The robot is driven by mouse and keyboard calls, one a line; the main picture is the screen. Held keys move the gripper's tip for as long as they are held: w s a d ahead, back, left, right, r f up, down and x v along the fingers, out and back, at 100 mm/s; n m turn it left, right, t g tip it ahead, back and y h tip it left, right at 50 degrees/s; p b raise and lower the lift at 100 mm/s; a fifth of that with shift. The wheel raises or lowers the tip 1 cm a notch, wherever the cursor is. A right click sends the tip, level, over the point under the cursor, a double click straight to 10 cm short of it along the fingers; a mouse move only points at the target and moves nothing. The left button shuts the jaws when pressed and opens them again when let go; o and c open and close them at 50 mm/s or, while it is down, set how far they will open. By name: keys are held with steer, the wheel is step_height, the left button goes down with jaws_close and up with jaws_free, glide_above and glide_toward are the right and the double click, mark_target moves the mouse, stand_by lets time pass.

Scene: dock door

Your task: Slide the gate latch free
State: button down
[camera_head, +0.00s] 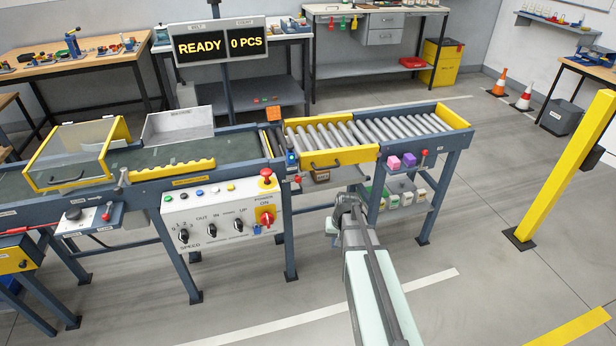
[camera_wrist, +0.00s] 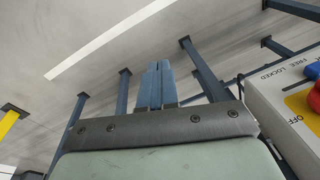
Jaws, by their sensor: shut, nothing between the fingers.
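The yellow gate panel (camera_head: 330,158) with a dark handle stands at the near side of the roller conveyor, left part. A small red-tipped part (camera_head: 297,180) sits below the panel's left end; I cannot tell whether it is the latch. My gripper (camera_wrist: 158,68) shows in the wrist view with its two blue-grey fingers together and nothing between them. In the head view my arm's end is below and to the right of the gate, apart from it, and hides the fingers.
The control panel (camera_head: 222,213) with knobs and a red stop button is left of my arm; its edge (camera_wrist: 286,110) also shows at right in the wrist view. Conveyor legs stand around. A yellow post (camera_head: 568,170) is at right. The floor between is open.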

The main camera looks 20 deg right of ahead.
mark_target(296, 178)
steer(key=w+r+n+t+y, duration=0.2)
steer(key=w+r+t+y, duration=0.1)
steer(key=w+r, duration=1.6)
steer(key=shift+w+d+r+t+y, duration=0.2)
steer(key=shift+w+d+t+y, duration=0.1)
steer(key=shift+w+d+t, duration=0.2)
steer(key=x, duration=1)
steer(key=shift+a, duration=0.1)
